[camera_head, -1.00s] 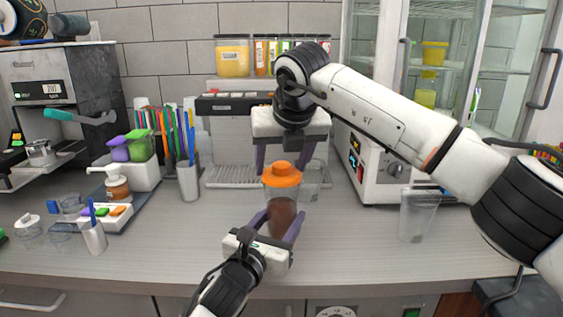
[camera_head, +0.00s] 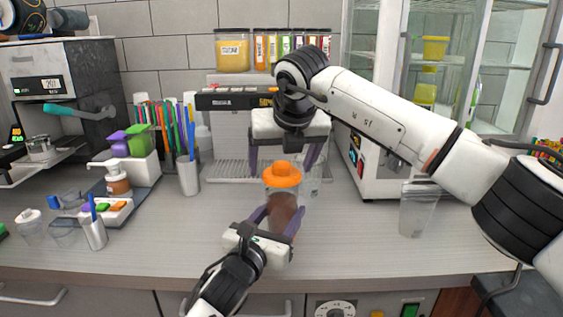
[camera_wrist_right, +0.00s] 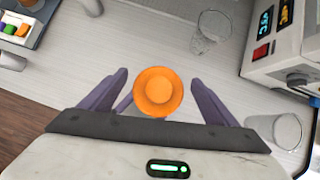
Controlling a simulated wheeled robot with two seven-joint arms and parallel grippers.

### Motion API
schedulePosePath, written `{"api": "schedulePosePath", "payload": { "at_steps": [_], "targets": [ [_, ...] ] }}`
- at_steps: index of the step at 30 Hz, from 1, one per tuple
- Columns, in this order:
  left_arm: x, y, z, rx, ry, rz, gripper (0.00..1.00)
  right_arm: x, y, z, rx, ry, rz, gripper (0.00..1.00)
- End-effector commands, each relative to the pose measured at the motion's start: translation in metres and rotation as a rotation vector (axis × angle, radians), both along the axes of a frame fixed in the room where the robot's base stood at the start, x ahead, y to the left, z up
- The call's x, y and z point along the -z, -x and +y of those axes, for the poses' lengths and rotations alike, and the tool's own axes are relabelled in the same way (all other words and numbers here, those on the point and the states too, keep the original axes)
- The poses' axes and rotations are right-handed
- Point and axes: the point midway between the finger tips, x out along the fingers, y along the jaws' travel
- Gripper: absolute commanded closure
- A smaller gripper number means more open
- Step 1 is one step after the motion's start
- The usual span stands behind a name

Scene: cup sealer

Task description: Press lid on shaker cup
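The shaker cup (camera_head: 284,212), clear with brown contents, stands upright on the counter. The orange lid (camera_head: 282,174) sits on its top; whether it is fully seated cannot be told. My left gripper (camera_head: 277,216) has its fingers closed around the cup's lower body from the front. My right gripper (camera_head: 283,165) points down above the lid, with its fingers spread apart on either side. In the right wrist view, the lid (camera_wrist_right: 158,91) lies centred between the open fingers with a gap on both sides; it hides most of the cup.
A clear empty cup (camera_head: 417,210) stands to the right, in front of a white machine (camera_head: 378,170). A coffee machine (camera_head: 224,130) is behind. The counter around the shaker cup is mostly clear.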

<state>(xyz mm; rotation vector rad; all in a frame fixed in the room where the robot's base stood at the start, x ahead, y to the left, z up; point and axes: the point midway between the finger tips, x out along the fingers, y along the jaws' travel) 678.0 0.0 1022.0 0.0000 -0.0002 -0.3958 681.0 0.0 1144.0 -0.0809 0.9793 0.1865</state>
Motion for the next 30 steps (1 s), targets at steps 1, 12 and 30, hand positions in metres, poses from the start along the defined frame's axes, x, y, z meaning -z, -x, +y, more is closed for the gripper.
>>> {"api": "schedulePosePath", "payload": {
  "at_steps": [1,12,30],
  "targets": [
    [0.001,0.0,0.0,0.0,0.0,0.001,0.87,0.0,0.0,0.0,0.0,0.0,0.0,0.18],
    [0.001,0.0,0.0,0.0,-0.001,0.002,0.87,-0.021,0.012,-0.003,-0.001,-0.001,-0.004,0.18],
    [0.001,0.0,0.0,0.0,-0.001,0.002,0.87,-0.099,0.065,-0.014,0.0,0.0,-0.001,0.18]
  ]
}}
